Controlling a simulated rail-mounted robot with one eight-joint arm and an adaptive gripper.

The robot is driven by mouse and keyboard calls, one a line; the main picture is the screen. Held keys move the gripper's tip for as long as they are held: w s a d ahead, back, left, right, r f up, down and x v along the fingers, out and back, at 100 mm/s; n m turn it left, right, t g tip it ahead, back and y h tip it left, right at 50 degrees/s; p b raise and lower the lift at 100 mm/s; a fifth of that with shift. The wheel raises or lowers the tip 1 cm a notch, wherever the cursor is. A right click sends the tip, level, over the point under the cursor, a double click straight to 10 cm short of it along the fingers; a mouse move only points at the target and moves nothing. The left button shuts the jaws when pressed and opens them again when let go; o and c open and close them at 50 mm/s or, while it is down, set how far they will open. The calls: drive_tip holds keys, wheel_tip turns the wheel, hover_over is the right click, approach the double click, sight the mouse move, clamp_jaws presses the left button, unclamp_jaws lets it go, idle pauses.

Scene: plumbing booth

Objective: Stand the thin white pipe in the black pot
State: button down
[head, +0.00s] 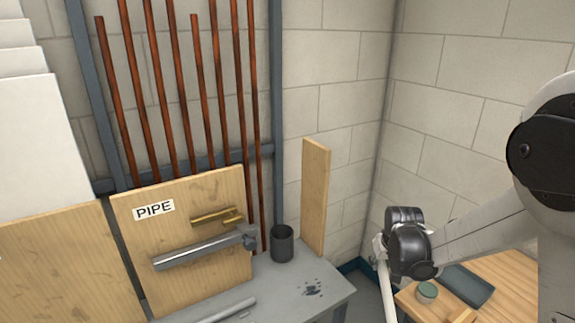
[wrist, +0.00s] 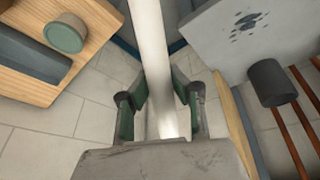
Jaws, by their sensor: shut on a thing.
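The thin white pipe (wrist: 150,45) is between the green-padded fingers of my gripper (wrist: 160,97) in the wrist view, and the fingers are shut on it. In the head view my gripper (head: 381,246) is at the right, apart from the bench, and a thin white length of the pipe (head: 387,292) hangs below it. The black pot (head: 282,243) stands upright on the grey bench, to the left of my gripper. It also shows at the right of the wrist view (wrist: 271,82). The pipe is clear of the pot.
The grey bench (head: 335,283) has a dark stain and a light pipe (head: 230,310) lying at its front. A tall wooden board (head: 315,195) stands right of the pot. A PIPE board (head: 135,240) and copper pipes (head: 155,90) are behind. A wooden table (head: 515,270) holds a green-topped tin (head: 427,291).

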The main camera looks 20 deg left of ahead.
drive_tip(key=w+a+r+n+t+y, duration=0.1)
drive_tip(key=w+a+r+t+y, duration=0.25)
drive_tip(key=a+r, duration=0.6)
drive_tip(key=w+a+r+n+t+y, duration=0.25)
drive_tip(key=w+a+r, duration=0.25)
drive_tip(key=a, duration=0.9)
drive_tip(key=w+a+r+t+y, duration=0.2)
drive_tip(key=w+a+r+y, duration=0.15)
drive_tip(key=a+r, duration=0.6)
wheel_tip(320, 180, down, 17)
drive_tip(key=a+b, duration=0.2)
drive_tip(key=b, duration=0.7)
drive_tip(key=shift+a+r, duration=0.15)
drive_tip(key=shift+a, duration=0.25)
drive_tip(key=c, duration=1.6)
unclamp_jaws()
drive_tip(key=shift+o, duration=0.2)
drive_tip(key=v, duration=1.2)
